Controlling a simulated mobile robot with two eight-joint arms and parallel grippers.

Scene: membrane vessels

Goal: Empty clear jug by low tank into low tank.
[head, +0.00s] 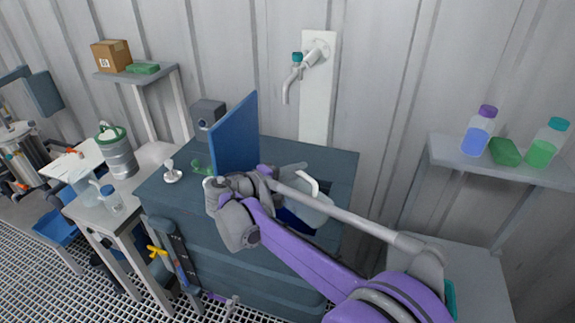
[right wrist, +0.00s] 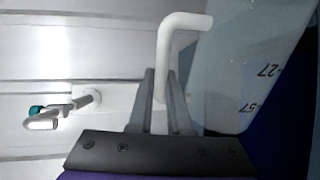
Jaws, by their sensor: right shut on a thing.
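The clear jug (head: 308,207) is over the dark teal tank (head: 338,172), which I take for the low tank. It looks strongly tilted, and its white handle (head: 309,180) is uppermost. My right gripper (right wrist: 160,85) is shut on the handle (right wrist: 186,21) in the right wrist view. The jug's pale wall (right wrist: 228,75) with dark number marks fills the right of that view. In the head view my right arm hides the fingers and part of the jug. A dark blue area shows under the jug; I cannot tell whether liquid is pouring. My left gripper is not in view.
A blue upright panel (head: 236,135) stands left of the jug. A wall tap (head: 293,80) is behind the tank. A side shelf (head: 510,168) holds two bottles and a green block. A small table at left holds a clear container (head: 83,190) and a blue-lidded jar (head: 111,200).

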